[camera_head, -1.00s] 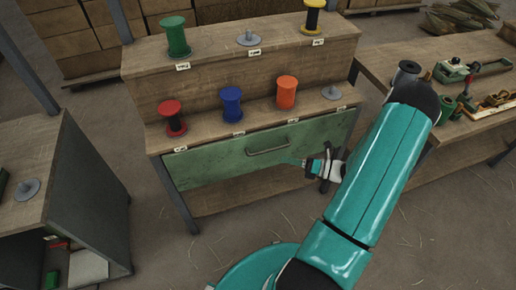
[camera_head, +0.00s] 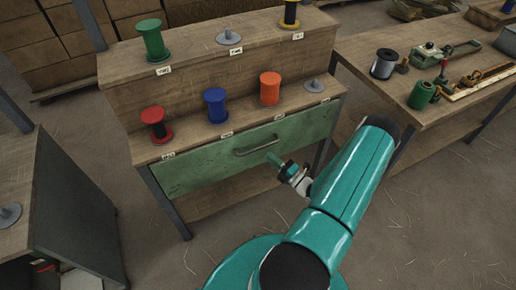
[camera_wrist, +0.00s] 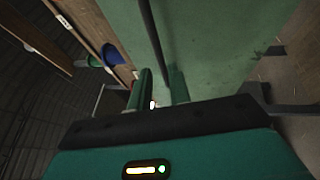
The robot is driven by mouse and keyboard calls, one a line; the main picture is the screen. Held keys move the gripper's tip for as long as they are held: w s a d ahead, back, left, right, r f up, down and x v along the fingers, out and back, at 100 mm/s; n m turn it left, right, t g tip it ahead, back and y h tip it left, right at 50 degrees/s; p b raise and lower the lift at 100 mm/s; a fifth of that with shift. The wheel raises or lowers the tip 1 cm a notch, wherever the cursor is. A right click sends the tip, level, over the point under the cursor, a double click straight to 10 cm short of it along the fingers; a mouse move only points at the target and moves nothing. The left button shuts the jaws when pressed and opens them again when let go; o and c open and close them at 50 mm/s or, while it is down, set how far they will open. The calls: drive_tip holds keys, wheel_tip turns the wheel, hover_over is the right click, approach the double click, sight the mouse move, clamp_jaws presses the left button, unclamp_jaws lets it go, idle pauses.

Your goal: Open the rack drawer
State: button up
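The rack drawer has a worn green front (camera_head: 205,171) below the lower shelf and looks shut. Its grey bar handle (camera_head: 258,148) is on the middle of the front. My gripper (camera_head: 273,160) is just below and right of the handle's right end, in front of the drawer. In the wrist view the drawer front (camera_wrist: 225,45) fills the upper right. The handle (camera_wrist: 152,30) runs as a dark bar down toward the gap between my two green fingers (camera_wrist: 162,90). The fingers are apart, with nothing clearly held. Contact with the handle cannot be told.
Red (camera_head: 155,123), blue (camera_head: 215,104) and orange (camera_head: 270,88) spools stand on the rack's lower shelf, above the drawer. A workbench (camera_head: 425,60) with tools is at right. A grey cabinet (camera_head: 85,205) stands at left. The floor before the drawer is clear.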

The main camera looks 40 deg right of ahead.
sight(260, 148)
drive_tip(key=w, duration=0.2)
drive_tip(key=w+r, duration=0.1)
drive_tip(key=w, duration=0.3)
drive_tip(key=shift+w+a+r, duration=0.15)
drive_tip(key=shift+w+a, duration=0.2)
drive_tip(key=shift+a, duration=0.05)
drive_tip(key=shift+c, duration=0.5)
clamp_jaws()
